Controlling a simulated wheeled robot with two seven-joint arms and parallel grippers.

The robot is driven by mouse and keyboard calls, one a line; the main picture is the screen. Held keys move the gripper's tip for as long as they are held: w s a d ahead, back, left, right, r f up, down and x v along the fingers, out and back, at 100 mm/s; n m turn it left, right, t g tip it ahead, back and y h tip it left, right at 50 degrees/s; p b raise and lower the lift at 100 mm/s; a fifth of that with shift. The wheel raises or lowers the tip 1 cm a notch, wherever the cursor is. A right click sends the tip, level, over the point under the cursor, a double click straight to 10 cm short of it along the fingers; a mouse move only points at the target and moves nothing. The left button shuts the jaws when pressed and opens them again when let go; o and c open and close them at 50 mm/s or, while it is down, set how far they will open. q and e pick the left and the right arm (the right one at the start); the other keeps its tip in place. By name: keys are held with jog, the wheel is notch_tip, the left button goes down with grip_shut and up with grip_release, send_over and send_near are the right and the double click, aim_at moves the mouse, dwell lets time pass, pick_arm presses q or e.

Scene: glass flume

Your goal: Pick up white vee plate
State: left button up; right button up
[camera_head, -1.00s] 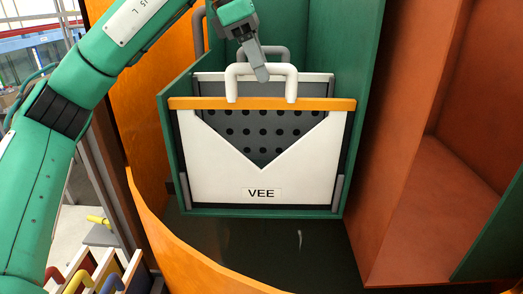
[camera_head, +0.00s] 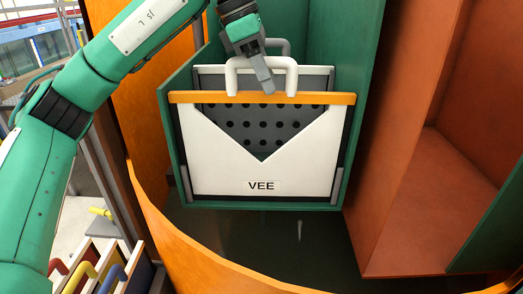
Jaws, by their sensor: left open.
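The white vee plate (camera_head: 215,165) stands upright at the front of a green slotted holder (camera_head: 345,150). It has a V-shaped cut, a "VEE" label, an orange top bar (camera_head: 185,98) and a white handle (camera_head: 232,78) on top. A grey perforated plate (camera_head: 210,74) stands behind it, with a grey handle. My left gripper (camera_head: 267,90) reaches down from above, with its fingers at the white handle, overlapping the handle's opening. Whether the fingers touch the handle cannot be told. My right gripper is not in view.
A curved orange wall (camera_head: 190,262) runs in front of and left of the holder. A reddish-brown open compartment (camera_head: 430,200) is on the right. Plates with red, yellow and blue handles (camera_head: 85,270) stand at the lower left. Dark floor lies before the holder.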

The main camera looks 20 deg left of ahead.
pick_arm(q)
grip_shut()
dwell(1.5)
